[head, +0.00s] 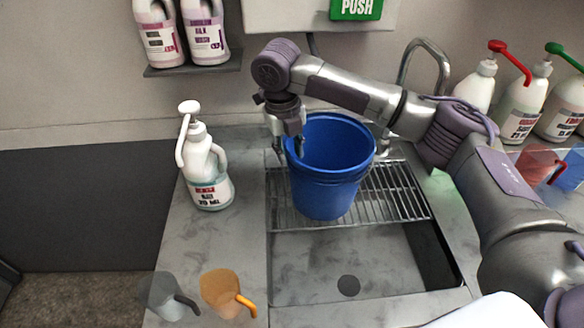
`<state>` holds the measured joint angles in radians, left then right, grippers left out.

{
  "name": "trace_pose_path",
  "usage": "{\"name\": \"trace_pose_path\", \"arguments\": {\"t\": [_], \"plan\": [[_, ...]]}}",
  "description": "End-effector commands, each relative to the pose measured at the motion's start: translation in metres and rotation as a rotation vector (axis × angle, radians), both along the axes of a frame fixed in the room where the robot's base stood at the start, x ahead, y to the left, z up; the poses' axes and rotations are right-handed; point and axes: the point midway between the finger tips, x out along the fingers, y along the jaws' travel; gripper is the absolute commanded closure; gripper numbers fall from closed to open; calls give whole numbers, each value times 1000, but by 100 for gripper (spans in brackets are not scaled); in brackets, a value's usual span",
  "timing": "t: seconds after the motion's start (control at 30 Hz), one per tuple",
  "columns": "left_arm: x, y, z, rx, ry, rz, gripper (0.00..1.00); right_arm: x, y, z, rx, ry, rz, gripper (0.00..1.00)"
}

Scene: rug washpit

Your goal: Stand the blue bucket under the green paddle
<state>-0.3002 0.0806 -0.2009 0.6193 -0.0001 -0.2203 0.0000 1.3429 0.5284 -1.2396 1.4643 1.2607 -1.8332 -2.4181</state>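The blue bucket (327,190) is upright at the wire rack over the sink, and I cannot tell whether its base rests fully on the rack. The green paddle (356,8), marked PUSH, is on the front of a white wall unit, above and a little right of the bucket. My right gripper (288,148) points down at the bucket's left rim, one finger inside and one outside. I cannot tell whether the fingers press on the rim. My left gripper is not in view.
The wire rack (395,190) spans the back of the sink (375,265), with a curved tap (425,48) behind. A white pump bottle (204,165) stands left of the bucket. Orange (222,290) and grey (165,295) scoops lie at the front left. Several pump bottles (525,105) stand right.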

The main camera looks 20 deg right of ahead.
Motion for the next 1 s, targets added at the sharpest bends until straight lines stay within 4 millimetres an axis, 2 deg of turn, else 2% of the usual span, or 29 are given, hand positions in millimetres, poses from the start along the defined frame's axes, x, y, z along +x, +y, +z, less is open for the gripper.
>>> {"name": "trace_pose_path", "arguments": {"t": [0.1, 0.3, 0.47, 0.87, 1.0], "plan": [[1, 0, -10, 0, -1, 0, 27, 0, 4, 23, 1, -3, 1, 69], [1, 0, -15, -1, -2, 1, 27, -1, 6, 51, 1, 0, 0, 69], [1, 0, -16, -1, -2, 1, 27, -1, 7, 59, 0, 1, 0, 69], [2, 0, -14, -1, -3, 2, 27, -1, 7, 61, 1, 1, 0, 69], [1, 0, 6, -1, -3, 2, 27, -1, 7, 81, 1, 0, 0, 69]]}}
